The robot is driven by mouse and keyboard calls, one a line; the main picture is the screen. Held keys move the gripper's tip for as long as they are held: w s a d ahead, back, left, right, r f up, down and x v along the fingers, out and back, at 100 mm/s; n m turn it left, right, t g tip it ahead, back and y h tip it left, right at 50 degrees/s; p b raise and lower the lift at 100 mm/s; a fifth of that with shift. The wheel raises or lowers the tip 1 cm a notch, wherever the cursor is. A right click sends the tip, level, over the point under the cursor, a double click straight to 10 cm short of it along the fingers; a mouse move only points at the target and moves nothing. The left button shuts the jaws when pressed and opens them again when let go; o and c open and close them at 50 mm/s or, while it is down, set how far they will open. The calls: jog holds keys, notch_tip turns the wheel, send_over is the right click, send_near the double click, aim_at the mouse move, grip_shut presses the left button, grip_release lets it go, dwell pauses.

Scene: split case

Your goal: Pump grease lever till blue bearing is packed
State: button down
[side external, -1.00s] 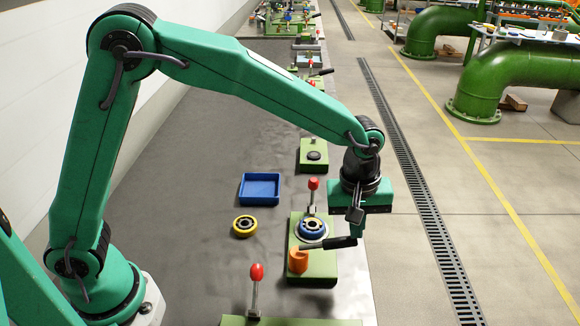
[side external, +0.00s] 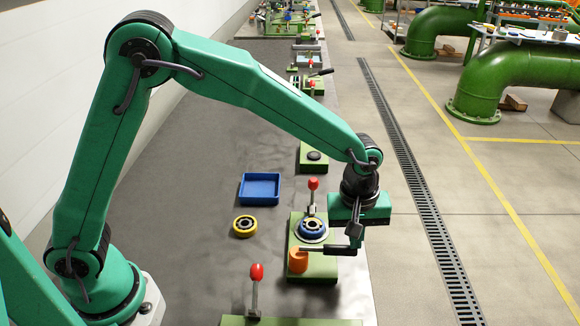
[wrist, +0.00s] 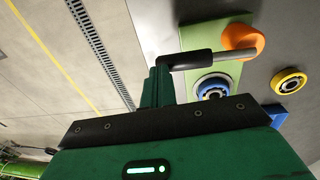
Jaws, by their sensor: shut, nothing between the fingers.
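The blue bearing (side external: 312,227) sits on a round seat on a green block (side external: 322,274); it also shows in the wrist view (wrist: 212,89). An orange pump body (side external: 298,261) stands on the block's near end. Its grease lever, a metal rod with a black handle (side external: 340,251), points right and lies about level; the handle also shows in the wrist view (wrist: 190,60). My gripper (side external: 354,238) is shut and empty, fingers down at the handle's outer end. The fingers appear to touch the handle from above. Whether grease fills the bearing is too small to tell.
A yellow bearing (side external: 244,226) and a blue tray (side external: 260,188) lie left on the dark bench. A red-knobbed clamp (side external: 313,184) stands behind the blue bearing. Another red-knobbed lever (side external: 256,272) is at the front. The bench edge is just right of the block.

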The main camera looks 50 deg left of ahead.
jog(key=shift+f, duration=0.45)
jog(key=shift+r, duration=0.1)
jog(key=shift+s+a+r, duration=0.1)
jog(key=shift+s+r, duration=0.05)
jog(key=shift+r, duration=2.45)
notch_tip(320, 180, up, 7)
jog(key=shift+s+a, duration=0.15)
jog(key=shift+a, duration=0.05)
